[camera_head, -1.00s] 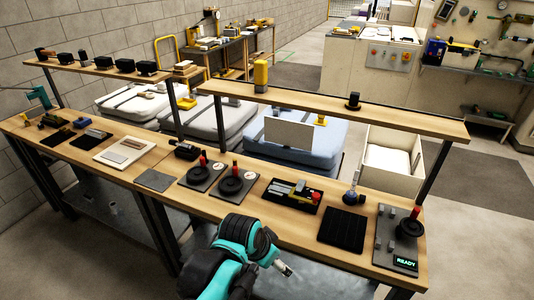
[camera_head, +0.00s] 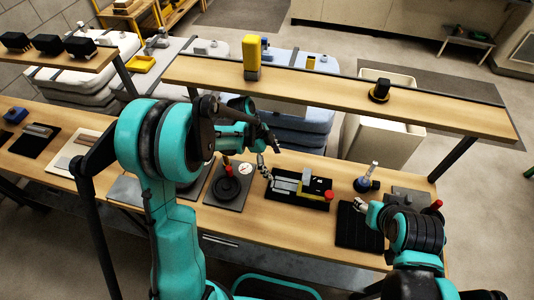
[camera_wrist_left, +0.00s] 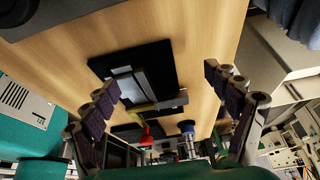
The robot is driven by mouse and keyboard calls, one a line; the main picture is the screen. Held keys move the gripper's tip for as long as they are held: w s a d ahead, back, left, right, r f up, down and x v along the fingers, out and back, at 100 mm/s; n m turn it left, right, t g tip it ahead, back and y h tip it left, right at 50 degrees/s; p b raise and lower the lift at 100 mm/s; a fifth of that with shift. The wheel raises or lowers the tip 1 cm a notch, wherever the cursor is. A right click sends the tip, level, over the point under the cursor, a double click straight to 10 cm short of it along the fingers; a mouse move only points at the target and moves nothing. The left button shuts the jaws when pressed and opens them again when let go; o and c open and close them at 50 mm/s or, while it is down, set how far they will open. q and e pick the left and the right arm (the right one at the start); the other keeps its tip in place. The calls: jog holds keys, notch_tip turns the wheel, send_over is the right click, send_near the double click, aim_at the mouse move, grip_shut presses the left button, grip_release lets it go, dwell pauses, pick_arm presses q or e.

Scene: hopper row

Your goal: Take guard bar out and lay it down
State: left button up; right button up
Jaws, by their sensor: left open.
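I cannot tell surely which piece is the guard bar. The left wrist view shows the tray (camera_wrist_left: 161,62) with a long grey bar (camera_wrist_left: 142,84) on it. My left gripper (camera_head: 268,155) is above and just behind the tray's left end. Its fingers in the left wrist view (camera_wrist_left: 170,105) are wide apart and empty. My right gripper (camera_head: 360,205) is low over the black ribbed mat (camera_head: 352,234); its jaw opening is unclear.
A raised shelf (camera_head: 330,93) runs behind the bench with a yellow block (camera_head: 251,58) and a black part (camera_head: 379,90). Bare wood lies in front of the tray.

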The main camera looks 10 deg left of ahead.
pick_arm(q)
jog(key=b, duration=0.2)
send_near(309, 177)
jog(key=x, duration=0.5)
jog(key=shift+d+f, duration=0.15)
jog(key=shift+d, duration=0.05)
jog(key=shift+x, duration=1.1)
jog(key=shift+f, duration=0.35)
jog(key=c, duration=1.4)
